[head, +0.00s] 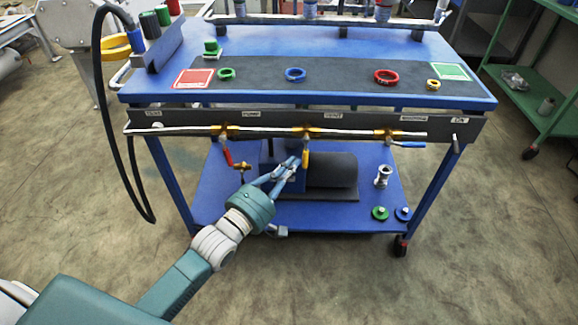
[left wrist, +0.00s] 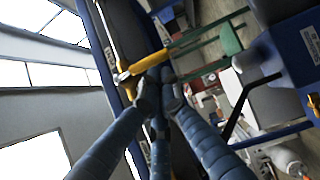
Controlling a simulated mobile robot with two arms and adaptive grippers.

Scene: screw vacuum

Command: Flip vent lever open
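A yellow lever (head: 305,157) hangs down from the middle valve on the pipe (head: 270,130) along the front of the blue cart. A red lever (head: 228,156) hangs tilted at the left valve, and a blue lever (head: 409,144) lies about level at the right valve. My left gripper (head: 294,162) is just left of the yellow lever's lower end. In the left wrist view the yellow lever (left wrist: 149,63) lies just beyond the fingertips (left wrist: 160,88). The fingers converge to nearly meeting, with nothing seen between them. Contact with the lever is unclear. The labels are too small to read surely. My right gripper is out of view.
The cart's top (head: 330,98) holds several colored rings. A dark cylinder (head: 331,169) sits on the lower shelf (head: 215,195) behind the gripper. A black hose (head: 107,150) hangs at the left. A green shelf unit (head: 530,90) stands right. Floor in front is clear.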

